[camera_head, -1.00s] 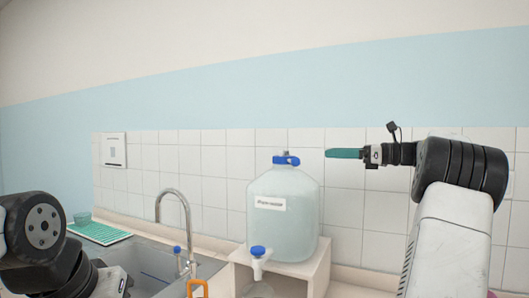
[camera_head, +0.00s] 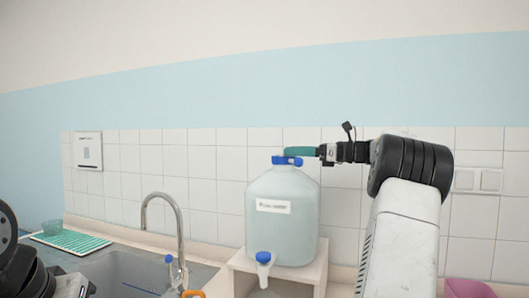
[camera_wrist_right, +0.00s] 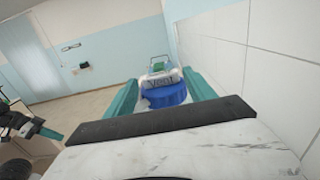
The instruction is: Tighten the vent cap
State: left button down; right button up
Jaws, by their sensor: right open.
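The blue vent cap (camera_head: 287,161) sits on top of a large translucent carboy (camera_head: 283,225) with a white label. My right gripper (camera_head: 301,153) comes in from the right, its teal fingers at the height of the cap's top. In the right wrist view the gripper (camera_wrist_right: 165,92) is open, and the blue cap (camera_wrist_right: 165,97) shows between its two fingers, apparently untouched. A pale piece with dark lettering (camera_wrist_right: 160,80) shows at the cap. My left arm is at the lower left of the head view; its gripper (camera_wrist_right: 45,133) shows partly in the right wrist view, its jaw opening unclear.
The carboy stands on a pale wooden stand (camera_head: 318,270), its blue-handled spigot (camera_head: 263,262) at the front. A tall faucet (camera_head: 163,198) and sink are to the left, with a green mat (camera_head: 72,241) beyond. A tiled wall is close behind. A pink bowl (camera_head: 468,288) is at lower right.

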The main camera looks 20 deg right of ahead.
jog(key=shift+x, duration=2.05)
grip_shut()
